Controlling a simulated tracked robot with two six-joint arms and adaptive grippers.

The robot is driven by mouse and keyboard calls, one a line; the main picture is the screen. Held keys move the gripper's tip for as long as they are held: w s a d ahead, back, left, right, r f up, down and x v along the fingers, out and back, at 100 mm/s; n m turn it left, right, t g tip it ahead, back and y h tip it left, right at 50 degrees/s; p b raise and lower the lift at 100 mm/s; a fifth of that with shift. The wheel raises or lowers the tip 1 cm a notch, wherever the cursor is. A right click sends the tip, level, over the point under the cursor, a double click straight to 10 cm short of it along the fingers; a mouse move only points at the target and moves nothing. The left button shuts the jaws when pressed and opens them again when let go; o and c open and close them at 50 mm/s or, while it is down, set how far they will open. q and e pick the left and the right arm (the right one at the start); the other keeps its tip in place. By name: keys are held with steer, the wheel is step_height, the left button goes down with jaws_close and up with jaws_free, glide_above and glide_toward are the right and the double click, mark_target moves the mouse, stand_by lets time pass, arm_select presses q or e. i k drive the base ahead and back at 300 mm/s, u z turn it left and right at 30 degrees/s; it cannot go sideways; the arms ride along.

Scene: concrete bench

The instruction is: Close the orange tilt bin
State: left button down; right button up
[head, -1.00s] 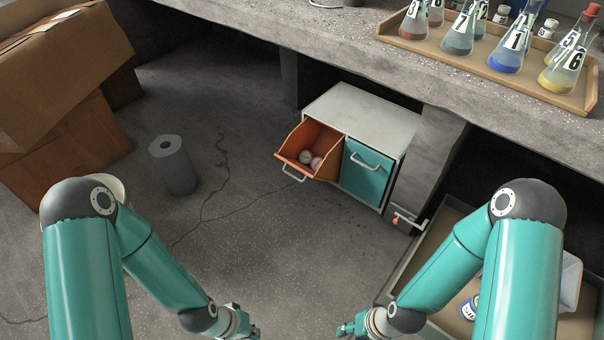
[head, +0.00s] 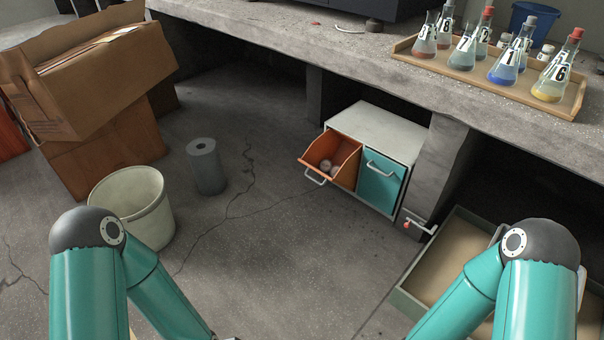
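The orange tilt bin (head: 330,160) is tipped open at the left of a white cabinet (head: 378,128) on the floor under the bench. It has a pale bar handle (head: 315,177) on its front, and small round pale things lie inside. A teal bin (head: 381,182) beside it is shut. Both my teal arms come in at the bottom of the head view, well short of the cabinet. My grippers are below the picture's lower edge, so their state does not show.
A concrete pillar (head: 437,165) with a red-tipped lever (head: 415,225) stands right of the cabinet. A low tray (head: 412,297) lies at right. A white bucket (head: 133,205), grey roll (head: 206,167) and cardboard boxes (head: 90,80) stand left. Floor before the bin is clear.

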mark_target(342, 150)
steer(key=u, duration=0.25)
steer(key=i, duration=1.55)
steer(key=z, duration=0.35)
